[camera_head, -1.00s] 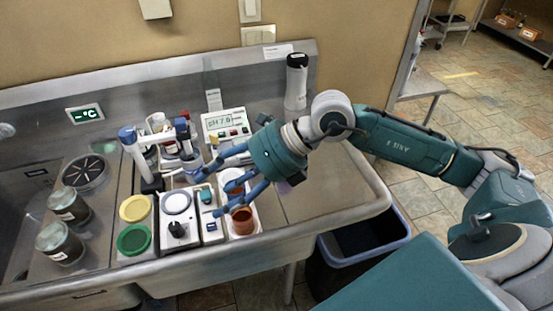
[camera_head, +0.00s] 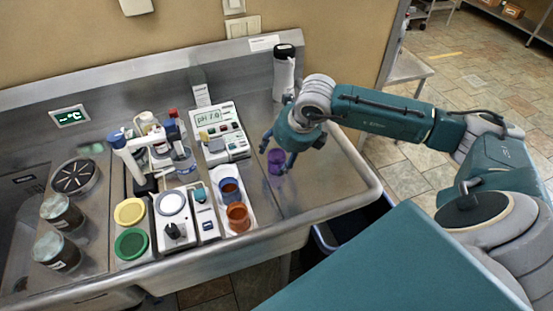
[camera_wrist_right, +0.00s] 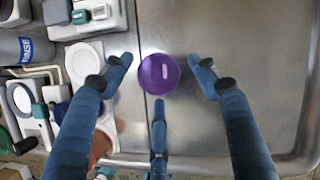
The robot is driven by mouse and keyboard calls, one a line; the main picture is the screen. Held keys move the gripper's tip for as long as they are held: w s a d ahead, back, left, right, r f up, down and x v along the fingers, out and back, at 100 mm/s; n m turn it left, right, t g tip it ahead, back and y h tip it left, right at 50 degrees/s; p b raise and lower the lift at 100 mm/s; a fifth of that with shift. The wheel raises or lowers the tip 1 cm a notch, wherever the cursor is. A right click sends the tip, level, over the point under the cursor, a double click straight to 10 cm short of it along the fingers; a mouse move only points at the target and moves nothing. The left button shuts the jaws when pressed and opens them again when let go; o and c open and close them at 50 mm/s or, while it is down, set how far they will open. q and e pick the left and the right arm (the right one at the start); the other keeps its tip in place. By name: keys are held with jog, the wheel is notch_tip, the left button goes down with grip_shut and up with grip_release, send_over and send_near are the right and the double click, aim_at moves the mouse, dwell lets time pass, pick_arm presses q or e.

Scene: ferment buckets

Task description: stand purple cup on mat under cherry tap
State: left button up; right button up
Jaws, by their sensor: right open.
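The purple cup (camera_head: 277,161) stands on the bare steel counter, right of the white tray. In the right wrist view the purple cup (camera_wrist_right: 159,74) is a round purple shape with a pale mark. My right gripper (camera_head: 277,151) is open and close to the cup. In the wrist view its blue fingers are spread on both sides and below the cup, with gaps between. I cannot tell which fixture is the cherry tap, or which item is its mat. A yellow disc (camera_head: 129,212) and a green disc (camera_head: 131,243) lie at the left. My left gripper is not in view.
A white tray (camera_head: 246,203) holds a blue cup (camera_head: 229,188) and an orange cup (camera_head: 238,217). A pH meter (camera_head: 222,134), blue- and red-capped equipment and dark jars (camera_head: 60,212) crowd the left. A white-and-black bottle (camera_head: 284,75) stands behind the gripper. Counter right of the cup is clear.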

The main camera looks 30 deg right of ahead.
jog(key=shift+x, duration=1.45)
jog(key=shift+r, duration=0.1)
jog(key=c, duration=0.9)
